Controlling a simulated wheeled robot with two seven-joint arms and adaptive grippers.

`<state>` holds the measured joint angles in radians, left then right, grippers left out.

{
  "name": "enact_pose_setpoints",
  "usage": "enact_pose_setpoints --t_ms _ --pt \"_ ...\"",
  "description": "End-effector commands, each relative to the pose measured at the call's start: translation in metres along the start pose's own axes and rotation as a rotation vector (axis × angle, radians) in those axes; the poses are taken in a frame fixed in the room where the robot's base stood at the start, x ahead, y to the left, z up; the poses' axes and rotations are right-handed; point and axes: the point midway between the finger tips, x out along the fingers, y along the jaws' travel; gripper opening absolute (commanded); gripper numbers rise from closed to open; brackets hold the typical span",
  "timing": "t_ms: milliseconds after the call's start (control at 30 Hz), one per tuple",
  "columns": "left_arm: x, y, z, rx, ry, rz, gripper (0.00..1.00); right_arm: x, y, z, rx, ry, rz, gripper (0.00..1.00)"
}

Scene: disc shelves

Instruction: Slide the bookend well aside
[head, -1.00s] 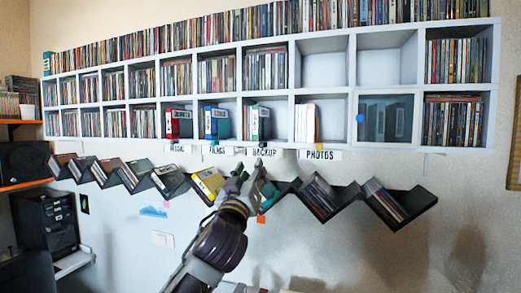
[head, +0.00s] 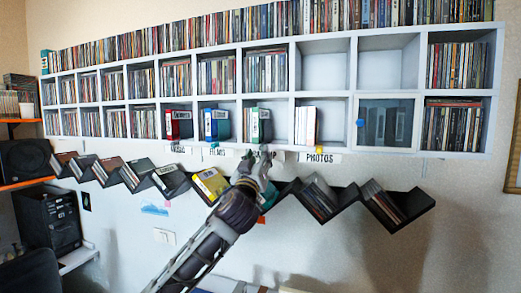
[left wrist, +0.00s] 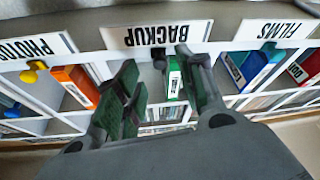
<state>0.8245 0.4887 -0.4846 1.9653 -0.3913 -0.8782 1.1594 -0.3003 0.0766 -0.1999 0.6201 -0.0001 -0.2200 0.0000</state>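A green-and-white box file (head: 261,125) stands upright in the compartment above the BACKUP label. A dark green piece shows close against its right side; I cannot tell for sure that this is the bookend. My left gripper (head: 257,158) is just below that compartment, in front of the label, which it partly covers. In the left wrist view, turned upside down, my left gripper (left wrist: 158,82) is open and its two fingers stand apart. The green file (left wrist: 174,82) shows beyond the gap, nearer the right finger. Nothing is seen held. My right gripper is not in view.
Blue (head: 216,124) and red (head: 180,124) files stand in compartments to the left, a white-sided file (head: 306,125) to the right. A zigzag black rack (head: 405,205) with discs hangs below. A glass door (head: 386,125) with a blue knob closes one compartment.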

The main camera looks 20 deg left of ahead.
Motion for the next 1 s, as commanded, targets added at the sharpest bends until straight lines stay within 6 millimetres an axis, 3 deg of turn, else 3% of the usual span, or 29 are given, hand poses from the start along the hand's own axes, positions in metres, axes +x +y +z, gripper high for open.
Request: enact_pose_setpoints --t_ms 300,800,1000 --pt "0.028 0.000 -0.002 0.001 0.001 0.000 0.39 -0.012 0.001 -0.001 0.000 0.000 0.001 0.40" --pt "0.035 0.000 0.000 0.000 0.001 0.000 0.39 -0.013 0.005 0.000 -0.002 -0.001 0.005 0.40" --pt "0.035 0.000 0.000 0.000 0.001 0.000 0.13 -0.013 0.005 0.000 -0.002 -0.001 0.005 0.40"
